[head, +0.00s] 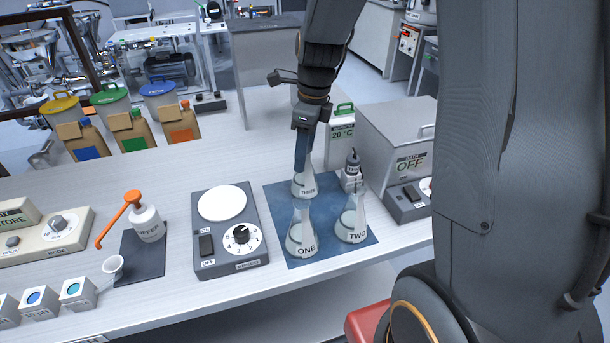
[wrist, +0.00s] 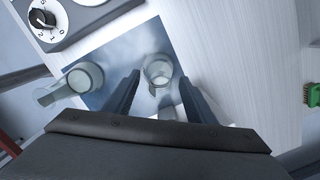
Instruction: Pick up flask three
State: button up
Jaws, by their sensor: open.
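Flask three (head: 304,186) is a clear conical flask with a dark label, standing upright at the back of a blue mat (head: 275,205). My gripper (head: 301,160) is above it, pointing down, with its fingers at the neck. In the wrist view, the open fingers (wrist: 160,95) stand on either side of a flask (wrist: 158,70), which fits flask three; a gap shows, and contact cannot be told. Flask one (head: 302,238) stands in front and flask two (head: 352,224) front right. Another flask (wrist: 82,78) shows at left in the wrist view.
A hotplate with a white top (head: 222,203) stands left of the mat. A buffer pump bottle (head: 148,222) is farther left. Bench behind the mat is partly clear.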

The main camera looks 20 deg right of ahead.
grip_shut()
jog(key=shift+r, duration=0.1)
